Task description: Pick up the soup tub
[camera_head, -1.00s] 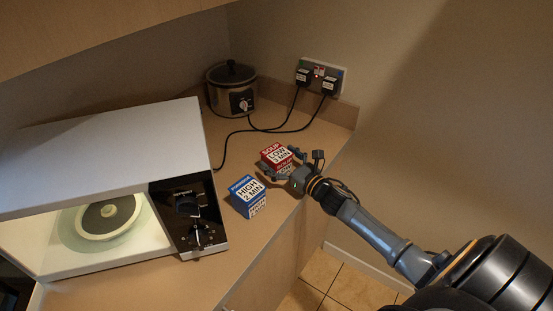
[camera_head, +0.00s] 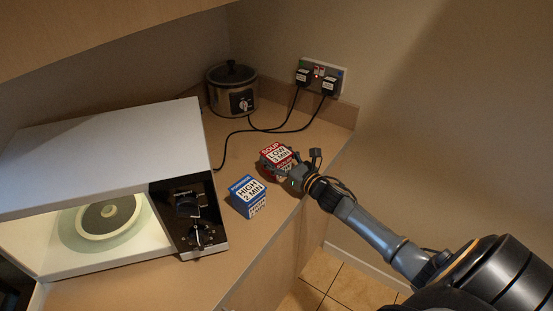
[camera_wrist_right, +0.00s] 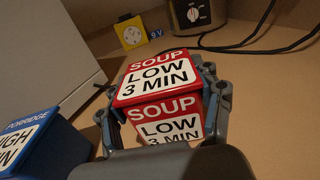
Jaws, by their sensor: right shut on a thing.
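The soup tub (camera_head: 277,153) is a red and white box marked "SOUP LOW 3 MIN". It stands on the counter beyond the blue tub in the head view. My right gripper (camera_head: 288,168) reaches it from the right and is shut on it. In the right wrist view the soup tub (camera_wrist_right: 158,82) sits between the two fingers of my right gripper (camera_wrist_right: 165,108), one on each side. I cannot tell whether its base is clear of the counter. My left gripper is not in view.
A blue porridge tub (camera_head: 247,196) stands close by, towards the front left. A lit microwave (camera_head: 100,170) is at the left. A slow cooker (camera_head: 232,88) and a socket panel (camera_head: 321,76) with cables are at the back. The counter's right edge is near my right arm.

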